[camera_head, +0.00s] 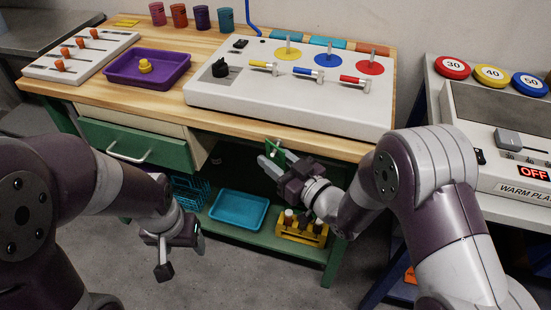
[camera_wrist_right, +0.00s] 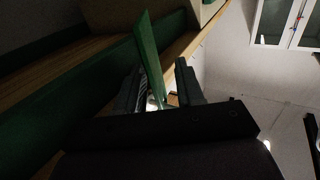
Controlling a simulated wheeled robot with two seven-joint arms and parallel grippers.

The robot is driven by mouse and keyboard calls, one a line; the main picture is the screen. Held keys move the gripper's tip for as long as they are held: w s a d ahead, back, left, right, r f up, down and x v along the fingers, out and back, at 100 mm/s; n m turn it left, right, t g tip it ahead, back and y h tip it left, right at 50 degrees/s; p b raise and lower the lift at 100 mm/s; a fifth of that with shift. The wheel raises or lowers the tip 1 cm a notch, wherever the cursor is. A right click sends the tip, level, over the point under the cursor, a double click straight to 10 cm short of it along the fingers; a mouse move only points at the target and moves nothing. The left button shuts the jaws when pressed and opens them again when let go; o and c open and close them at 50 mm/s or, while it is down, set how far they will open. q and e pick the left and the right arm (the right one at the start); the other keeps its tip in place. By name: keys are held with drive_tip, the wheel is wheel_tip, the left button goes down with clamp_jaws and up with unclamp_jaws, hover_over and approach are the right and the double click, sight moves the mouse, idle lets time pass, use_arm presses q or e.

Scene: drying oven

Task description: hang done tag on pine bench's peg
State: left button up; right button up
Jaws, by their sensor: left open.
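A green tag (camera_head: 275,148) is at the front edge of the pine bench (camera_head: 330,143), right of the drawer. My right gripper (camera_head: 279,161) is there with its fingers spread on either side of the tag. In the right wrist view, the tag (camera_wrist_right: 150,55) stands tilted between the fingers of the right gripper (camera_wrist_right: 160,92), close to the left one, with a gap to the other. The peg cannot be made out, and I cannot tell whether the tag hangs on it. My left gripper (camera_head: 182,250) is open and empty, low in front of the bench.
A white control panel (camera_head: 300,95) and a purple tray (camera_head: 120,72) stand on the bench. The green drawer (camera_head: 130,147) is left of the right gripper. A blue tray (camera_head: 240,222) and a yellow rack (camera_head: 288,236) are on the lower shelf. A warm plate (camera_head: 505,182) stands at right.

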drive_tip(key=p+v, duration=0.2)
drive_tip(key=v, duration=1.1)
drive_tip(key=d+f+m+g+h, duration=0.45)
drive_tip(key=d+f+h, duration=0.45)
drive_tip(key=f, duration=0.3)
drive_tip(key=s+d+r+m+g+h, duration=0.2)
drive_tip(key=s+d+m+g+h, duration=0.15)
drive_tip(key=s+g, duration=0.4)
drive_tip(key=a+r+p, duration=0.3)
drive_tip(key=r+p, duration=1.9)
drive_tip(key=r, duration=0.6)
drive_tip(key=shift+a+r+p, duration=0.25)
drive_tip(key=shift+r+p, duration=0.05)
